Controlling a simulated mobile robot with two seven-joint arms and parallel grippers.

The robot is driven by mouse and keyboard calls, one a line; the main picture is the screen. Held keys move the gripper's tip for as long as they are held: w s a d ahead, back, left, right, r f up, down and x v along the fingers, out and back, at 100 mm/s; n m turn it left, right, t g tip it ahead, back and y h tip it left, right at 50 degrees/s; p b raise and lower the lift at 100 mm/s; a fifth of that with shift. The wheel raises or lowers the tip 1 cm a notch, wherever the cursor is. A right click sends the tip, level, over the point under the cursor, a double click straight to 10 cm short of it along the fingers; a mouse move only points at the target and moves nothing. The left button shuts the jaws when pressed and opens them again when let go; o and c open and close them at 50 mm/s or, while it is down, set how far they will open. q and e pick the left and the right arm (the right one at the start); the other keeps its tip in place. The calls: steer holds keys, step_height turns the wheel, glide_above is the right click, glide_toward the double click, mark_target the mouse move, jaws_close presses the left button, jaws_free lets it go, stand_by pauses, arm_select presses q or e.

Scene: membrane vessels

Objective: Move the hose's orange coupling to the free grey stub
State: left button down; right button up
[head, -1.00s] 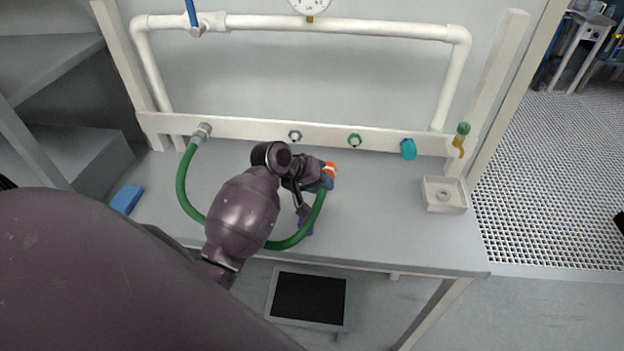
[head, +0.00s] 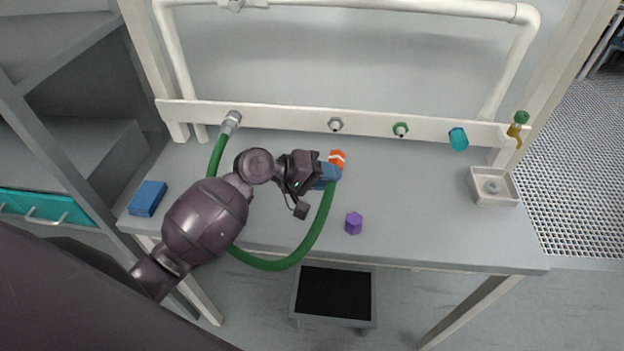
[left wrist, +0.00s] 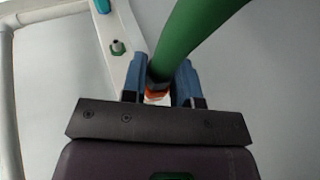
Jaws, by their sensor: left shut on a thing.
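The green hose (head: 322,222) runs from a grey fitting (head: 231,121) at the rail's left end, sags past the table's front edge, and rises to its orange coupling (head: 337,157). My left gripper (head: 330,174) is shut on the hose's coupling end, its blue fingers on either side. In the left wrist view the hose passes between the fingers (left wrist: 160,82), with a little orange (left wrist: 157,92) showing there. The free grey stub (head: 335,124) is on the rail, just beyond the coupling and apart from it. My right gripper is not in view.
Right of the grey stub, the rail (head: 290,117) carries a green-ringed stub (head: 400,129), a teal cap (head: 458,138) and a green-handled brass tap (head: 517,128). A white tray (head: 507,200), purple hexagonal piece (head: 353,222) and blue block (head: 148,198) sit on the table (head: 425,215).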

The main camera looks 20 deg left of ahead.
mark_target(333, 157)
arm_select(q)
steer(key=shift+w+a+r+n+t+h, duration=0.2)
steer(key=shift+r+n+t+h, duration=0.15)
steer(key=shift+r+t, duration=0.15)
steer(key=shift+w+a+r+n+t+h, duration=0.1)
steer(key=shift+w+r+n+t+h, duration=0.1)
steer(key=shift+r+n+t+h, duration=0.3)
steer(key=w+b, duration=0.1)
steer(key=w+a+b, duration=0.1)
steer(key=w, duration=0.1)
steer(key=shift+w+f, duration=0.1)
steer(key=shift+w, duration=0.05)
steer(key=shift+w+a, duration=0.15)
steer(key=shift+w, duration=0.1)
steer(key=shift+w+a, duration=0.15)
steer(key=shift+w, duration=0.3)
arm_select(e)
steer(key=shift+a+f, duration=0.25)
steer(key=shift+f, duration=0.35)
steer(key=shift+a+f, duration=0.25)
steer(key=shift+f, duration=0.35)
